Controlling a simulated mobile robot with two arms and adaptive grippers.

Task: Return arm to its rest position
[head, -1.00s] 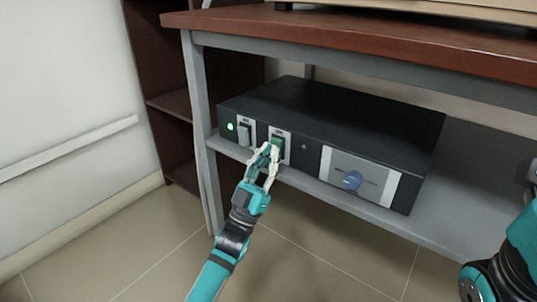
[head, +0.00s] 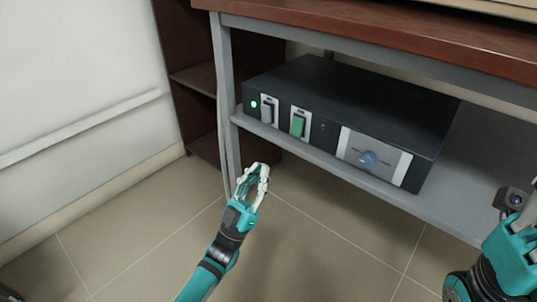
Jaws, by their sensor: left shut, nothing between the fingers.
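My left gripper (head: 262,170) is in the lower middle of the head view, in front of and below the shelf. Its fingertips are together with nothing between them, and it touches nothing. The black control box (head: 350,100) sits on the grey shelf under the table. On its front are a grey switch (head: 268,112), a lit green switch (head: 298,123), a small green light (head: 254,105) and a blue knob (head: 368,159). Part of my right arm shows at the right edge; its gripper is not seen.
The grey shelf (head: 330,184) and the table leg (head: 224,100) stand close to my left gripper. The wooden tabletop (head: 400,35) is above the box. A dark bookcase (head: 195,85) stands behind. The tiled floor (head: 310,255) is open.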

